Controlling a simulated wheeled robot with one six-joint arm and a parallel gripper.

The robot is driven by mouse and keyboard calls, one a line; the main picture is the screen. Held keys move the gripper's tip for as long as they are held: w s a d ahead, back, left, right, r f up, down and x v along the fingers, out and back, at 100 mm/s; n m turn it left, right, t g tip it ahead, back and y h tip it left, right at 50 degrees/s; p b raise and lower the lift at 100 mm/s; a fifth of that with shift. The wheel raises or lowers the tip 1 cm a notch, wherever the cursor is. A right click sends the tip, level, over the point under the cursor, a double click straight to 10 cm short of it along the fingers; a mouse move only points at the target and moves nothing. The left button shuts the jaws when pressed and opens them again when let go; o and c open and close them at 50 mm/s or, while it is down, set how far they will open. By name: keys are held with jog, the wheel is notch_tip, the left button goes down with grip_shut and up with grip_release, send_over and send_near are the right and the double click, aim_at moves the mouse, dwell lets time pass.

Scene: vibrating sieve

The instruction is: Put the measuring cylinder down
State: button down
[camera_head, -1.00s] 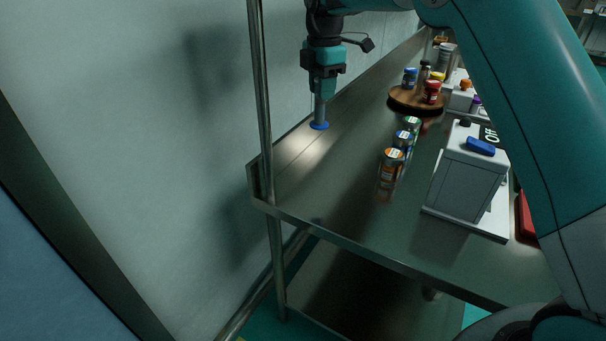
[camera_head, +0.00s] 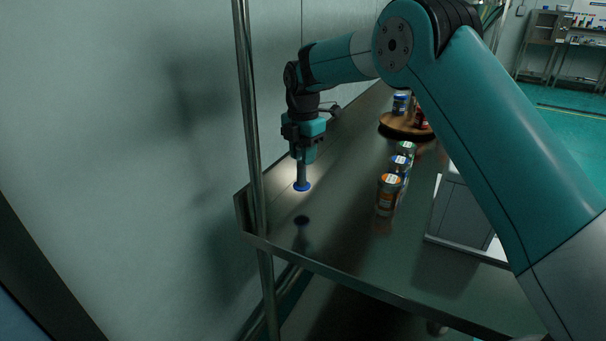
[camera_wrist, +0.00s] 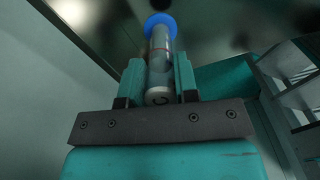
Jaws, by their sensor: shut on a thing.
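The measuring cylinder (camera_head: 302,173) is a slim grey tube with a blue base. It hangs upright, base down, from my gripper (camera_head: 303,152) in the head view. In the wrist view the cylinder (camera_wrist: 161,62) stands between the two teal fingers of my gripper (camera_wrist: 158,80), which are shut on it. Its blue base (camera_wrist: 160,22) points away toward the metal bench (camera_head: 335,235). A dark reflection shows on the bench below the base, so the cylinder appears to be held above the surface, near the bench's left end.
Several labelled jars (camera_head: 388,194) stand in a row right of the cylinder. A round wooden board (camera_head: 404,127) with more jars is farther back. A white box-shaped device (camera_head: 462,212) stands at the right. A metal post (camera_head: 250,120) rises at the left corner. Bench around the cylinder is clear.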

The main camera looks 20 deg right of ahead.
aim_at(303, 173)
notch_tip(303, 173, down, 6)
jog(key=shift+r, duration=0.25)
jog(key=c, duration=0.9)
grip_release()
jog(key=shift+f, duration=0.1)
jog(key=shift+o, duration=0.2)
